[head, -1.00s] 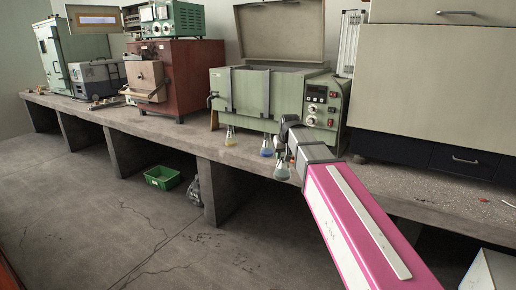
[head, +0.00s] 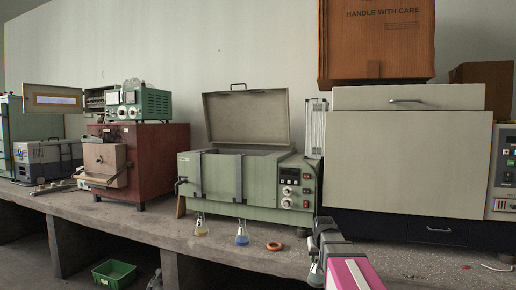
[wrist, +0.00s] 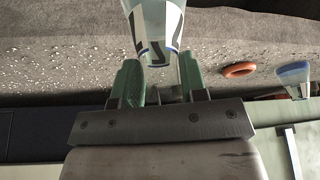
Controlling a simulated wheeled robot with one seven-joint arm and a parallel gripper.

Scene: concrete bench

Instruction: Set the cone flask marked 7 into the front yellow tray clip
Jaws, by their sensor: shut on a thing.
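My gripper (head: 322,240), with green fingers in the wrist view (wrist: 160,82), is shut on a clear cone flask (head: 316,276). In the wrist view the flask (wrist: 154,22) shows a white band with dark marks, partly cut off by the top edge; I cannot read the number surely. It is held near the bench front, right of the green water bath (head: 222,178). The bath's lid (head: 247,117) stands open. The bath's inside is hidden behind its front wall, and no yellow tray clip shows in either view.
A large beige cabinet (head: 405,160) stands to the right.

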